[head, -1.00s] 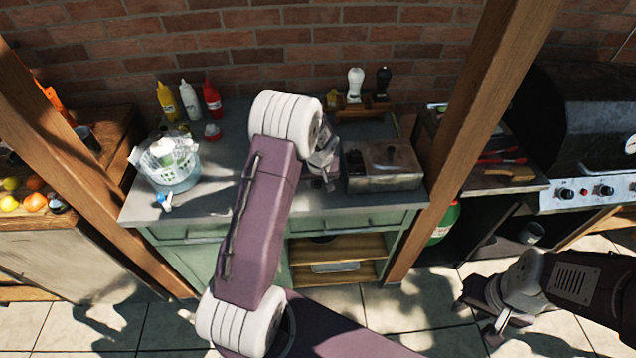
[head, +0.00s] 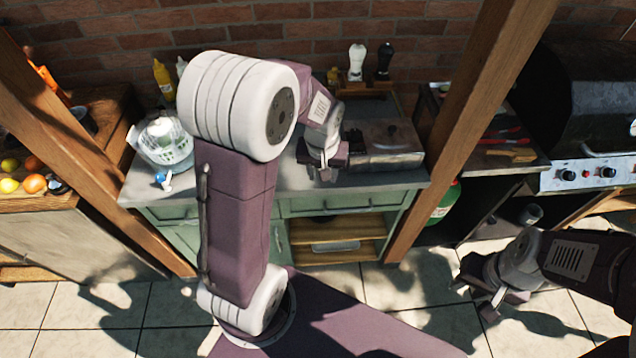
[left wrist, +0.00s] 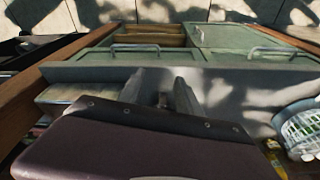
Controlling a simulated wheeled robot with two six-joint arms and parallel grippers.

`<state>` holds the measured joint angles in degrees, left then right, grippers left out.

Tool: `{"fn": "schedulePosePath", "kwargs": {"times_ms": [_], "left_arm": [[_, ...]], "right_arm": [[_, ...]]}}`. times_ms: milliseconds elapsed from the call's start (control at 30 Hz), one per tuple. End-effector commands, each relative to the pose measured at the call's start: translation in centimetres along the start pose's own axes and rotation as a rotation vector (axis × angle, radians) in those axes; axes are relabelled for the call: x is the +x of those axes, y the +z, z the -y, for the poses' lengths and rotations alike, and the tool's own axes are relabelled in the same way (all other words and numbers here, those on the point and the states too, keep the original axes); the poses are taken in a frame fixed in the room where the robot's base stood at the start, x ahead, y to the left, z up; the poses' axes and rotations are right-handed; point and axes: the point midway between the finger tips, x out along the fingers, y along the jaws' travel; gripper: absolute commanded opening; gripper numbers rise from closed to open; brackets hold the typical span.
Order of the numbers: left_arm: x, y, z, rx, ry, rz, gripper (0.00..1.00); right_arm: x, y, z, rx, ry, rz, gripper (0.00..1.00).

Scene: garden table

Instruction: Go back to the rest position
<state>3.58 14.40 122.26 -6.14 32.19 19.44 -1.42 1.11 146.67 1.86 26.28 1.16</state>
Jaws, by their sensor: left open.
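My left gripper (head: 326,172) is above the grey counter (head: 398,178), just left of the metal box with a lid (head: 385,158). In the left wrist view its two fingers (left wrist: 160,95) are apart with nothing between them. My left arm is bent and covers the middle of the counter in the head view. My right gripper (head: 480,298) hangs over the paved floor at the lower right. Its fingers look apart and empty.
A yellow bottle (head: 163,80) and white and black shakers (head: 357,62) stand at the back. Wooden posts (head: 475,110) flank the counter. A grill (head: 585,100) is at right.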

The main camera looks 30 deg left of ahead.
Motion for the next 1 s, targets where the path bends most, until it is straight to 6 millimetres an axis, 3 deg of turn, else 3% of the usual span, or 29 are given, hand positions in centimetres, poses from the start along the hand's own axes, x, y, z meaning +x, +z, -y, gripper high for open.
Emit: {"fn": "schedulePosePath", "kwargs": {"times_ms": [33, 100, 200, 267, 1000], "left_arm": [[-0.3, 3.4, -0.4, 0.072, 0.018, 0.027, 0.41], [-0.5, 7.6, -0.7, 0.167, 0.042, 0.060, 0.41], [-0.5, 11.6, -0.7, 0.256, 0.064, 0.089, 0.41], [-0.5, 12.7, -0.6, 0.281, 0.070, 0.099, 0.41], [-0.5, 13.0, -0.5, 0.288, 0.070, 0.103, 0.41]], "right_arm": [[0.0, 0.0, 0.0, 0.000, 0.000, 0.000, 0.36], [0.0, 0.0, 0.0, 0.000, 0.000, 0.000, 0.36], [0.0, 0.0, 0.0, 0.000, 0.000, 0.000, 0.36], [0.0, 0.0, 0.0, 0.000, 0.000, 0.000, 0.36], [0.0, 0.0, 0.0, 0.000, 0.000, 0.000, 0.36]]}}
